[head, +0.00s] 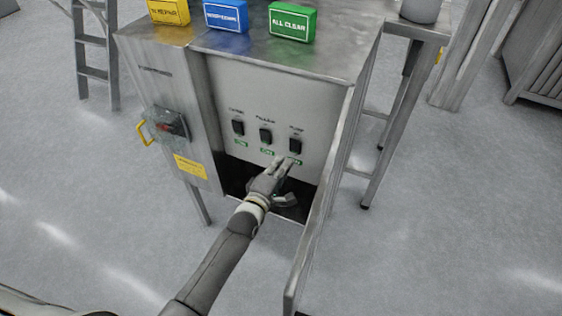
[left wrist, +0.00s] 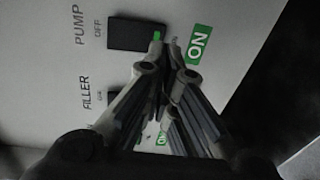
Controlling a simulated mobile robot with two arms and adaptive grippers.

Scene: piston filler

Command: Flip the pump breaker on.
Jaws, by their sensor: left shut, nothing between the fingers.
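The pump breaker (head: 295,146) is the rightmost of three black switches on the grey panel inside the open cabinet. In the left wrist view the pump breaker (left wrist: 134,36) has "PUMP OFF" on one side and a green "ON" label (left wrist: 199,45) on the other, with a small green mark at its ON end. My left gripper (head: 288,164) is shut and empty, just below the breaker. In the left wrist view its fingertips (left wrist: 172,48) lie between the breaker's ON end and the ON label. Contact cannot be told. My right gripper is not in view.
The filler breaker (head: 265,136) and another breaker (head: 238,128) are to the left. The open cabinet door (head: 322,205) stands close to the right of my left arm. A red-and-black switch with a yellow padlock (head: 145,132) is on the cabinet's left front. Colored signs (head: 226,17) stand on top.

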